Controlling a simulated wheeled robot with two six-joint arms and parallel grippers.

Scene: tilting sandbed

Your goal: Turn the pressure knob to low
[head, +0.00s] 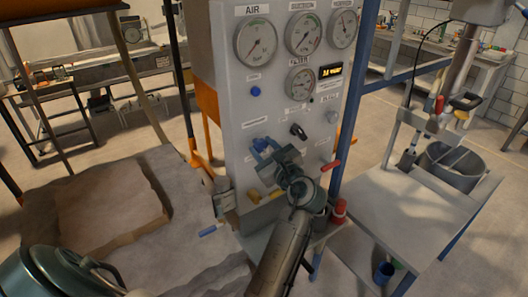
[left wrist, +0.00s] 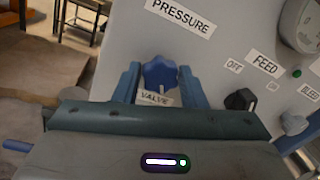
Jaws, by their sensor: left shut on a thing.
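The pressure knob (left wrist: 160,72) is a blue lobed knob on the grey panel, between a "PRESSURE" label (left wrist: 180,16) and a "VALVE" label (left wrist: 154,99) in the left wrist view. My left gripper (left wrist: 161,84) has one blue finger on each side of the knob and is shut on it. In the head view my left gripper (head: 262,147) reaches the panel's lower front, and its fingers and wrist mostly hide the knob. I cannot read a low mark or the knob's setting. My right gripper is not in view.
The panel (head: 228,95) carries several dial gauges above. A black FEED knob (left wrist: 240,99) sits right of the pressure knob, with a pale BLEED knob (left wrist: 293,123) beyond. A red-handled valve (head: 331,165) juts out at right. A sandbed (head: 110,210) lies left.

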